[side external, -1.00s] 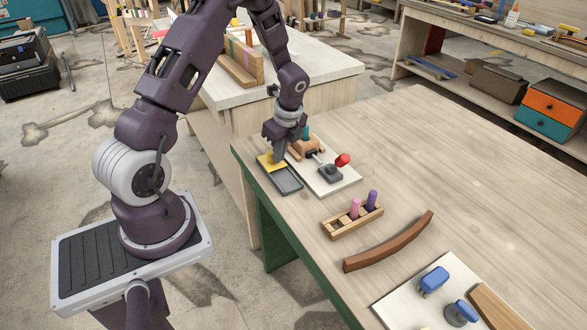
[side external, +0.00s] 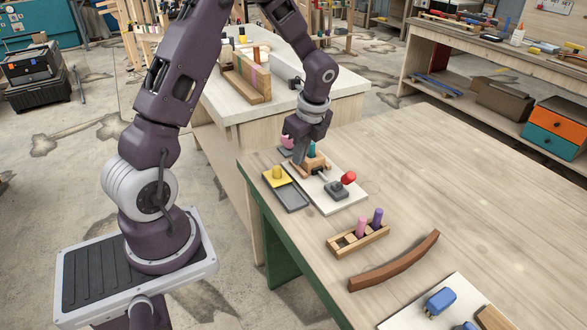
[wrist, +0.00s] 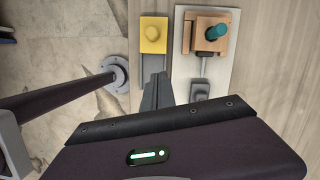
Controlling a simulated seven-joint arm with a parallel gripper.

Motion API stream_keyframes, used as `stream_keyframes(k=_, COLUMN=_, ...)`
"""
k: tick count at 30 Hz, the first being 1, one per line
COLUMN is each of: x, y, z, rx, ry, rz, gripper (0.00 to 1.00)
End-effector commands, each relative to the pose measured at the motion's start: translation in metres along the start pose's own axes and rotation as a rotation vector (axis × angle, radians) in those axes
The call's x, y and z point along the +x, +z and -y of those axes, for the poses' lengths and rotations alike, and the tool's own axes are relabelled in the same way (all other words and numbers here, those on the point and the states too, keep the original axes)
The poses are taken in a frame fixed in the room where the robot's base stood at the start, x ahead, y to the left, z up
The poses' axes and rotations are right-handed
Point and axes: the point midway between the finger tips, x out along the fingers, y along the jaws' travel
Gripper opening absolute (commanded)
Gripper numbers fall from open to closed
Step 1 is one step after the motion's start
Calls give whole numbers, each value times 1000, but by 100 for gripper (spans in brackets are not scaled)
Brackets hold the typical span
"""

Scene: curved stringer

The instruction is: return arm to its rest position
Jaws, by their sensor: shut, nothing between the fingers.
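My gripper (side external: 299,160) is above the near-left end of the pale workbench (side external: 420,170), with its narrow fingers pointing down. In the wrist view its fingers (wrist: 157,92) are together and hold nothing. The yellow block with a round knob (side external: 278,174) sits at one end of a grey tray (side external: 292,197), apart from my fingers. In the wrist view the yellow block (wrist: 153,35) is beyond the fingertips. In the side view my gripper partly covers the wooden fixture with a teal knob (side external: 316,165), which stands on a white board (side external: 327,204).
A red-knobbed grey clamp (side external: 340,187) is on the same board. A wooden rack (side external: 358,240) holds pink and purple pegs. The brown curved stringer (side external: 395,264) lies nearer the camera. A second bench (side external: 340,88) with a wooden jig (side external: 245,80) stands behind my arm.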

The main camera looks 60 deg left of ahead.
Motion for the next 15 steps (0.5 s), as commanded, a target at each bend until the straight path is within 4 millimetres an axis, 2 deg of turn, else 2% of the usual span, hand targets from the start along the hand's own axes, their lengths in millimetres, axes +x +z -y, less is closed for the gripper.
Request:
stream_keyframes(k=5, x=-23, y=-1, z=-1, rx=-10, ry=-5, rz=-1, gripper=0)
stream_keyframes(k=8, x=-61, y=-8, z=-12, rx=-122, ry=-54, rz=-12, gripper=0)
stream_keyframes(k=11, x=-123, y=-23, z=-48, rx=-373, ry=-140, rz=-67, gripper=0)
stream_keyframes(k=12, x=-146, y=-31, z=-68, rx=-490, ry=-174, rz=-106, gripper=0)
stream_keyframes(k=14, x=-174, y=-41, z=-100, rx=-660, ry=-212, rz=-178, gripper=0)
stream_keyframes(k=15, x=-189, y=-47, z=-123, rx=-770, ry=-228, rz=-235, gripper=0)
